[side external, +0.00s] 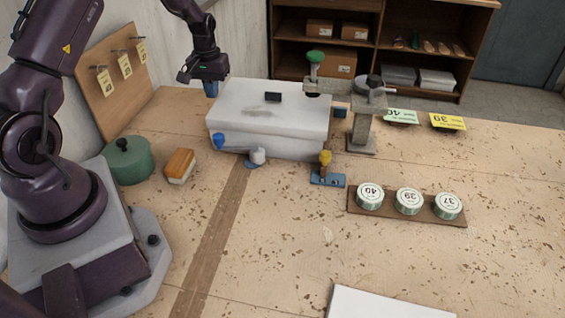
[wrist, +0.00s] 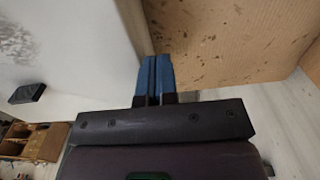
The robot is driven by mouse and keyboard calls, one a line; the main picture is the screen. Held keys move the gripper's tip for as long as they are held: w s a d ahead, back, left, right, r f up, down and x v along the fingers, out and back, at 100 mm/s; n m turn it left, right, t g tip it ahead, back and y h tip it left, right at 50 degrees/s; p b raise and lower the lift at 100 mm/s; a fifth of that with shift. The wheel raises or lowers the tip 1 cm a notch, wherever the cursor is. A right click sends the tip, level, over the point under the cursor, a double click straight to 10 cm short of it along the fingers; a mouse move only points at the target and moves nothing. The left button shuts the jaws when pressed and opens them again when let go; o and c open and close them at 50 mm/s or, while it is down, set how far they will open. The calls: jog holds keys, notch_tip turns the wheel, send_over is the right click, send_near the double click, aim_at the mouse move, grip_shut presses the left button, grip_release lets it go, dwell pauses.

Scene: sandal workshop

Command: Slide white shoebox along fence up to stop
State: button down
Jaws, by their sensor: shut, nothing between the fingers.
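The white shoebox (side external: 265,118) lies flat on the wooden bench, with a small dark tab on its lid. Its pale top fills the left of the wrist view (wrist: 70,45). My gripper (side external: 211,90) is at the box's left far corner, with its blue fingers pointing down. In the wrist view the fingertips (wrist: 154,62) are together and empty, close beside the box edge; I cannot tell whether they touch it. A blue block with a yellow knob (side external: 326,172) stands near the box's right front corner. I cannot clearly tell which parts are the fence and stop.
A grey post fixture (side external: 362,130) stands right of the box. A green pot (side external: 129,160) and a wood-backed brush (side external: 180,166) are at left. A wooden tray (side external: 390,212) holds three round tins. A pegboard (side external: 112,75) rises at back left.

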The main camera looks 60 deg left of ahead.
notch_tip(320, 180, up, 8)
jog(key=shift+s+a, duration=0.2)
dwell(0.8)
jog(key=s+d+r+m+t, duration=0.2)
jog(key=s+d+r, duration=0.3)
jog(key=d, duration=0.4)
jog(key=s+d+r+m+t, duration=0.1)
jog(key=s+d+r+m, duration=0.3)
jog(key=d, duration=0.5)
jog(key=s+d+r+m+t, duration=0.2)
jog(key=s+d+r+m, duration=0.1)
jog(key=s+d+r, duration=0.4)
jog(key=d+r, duration=0.1)
jog(key=d, duration=0.2)
jog(key=shift+s+r+t, duration=0.2)
jog(key=shift+s+t, duration=0.1)
jog(key=shift+s, duration=0.1)
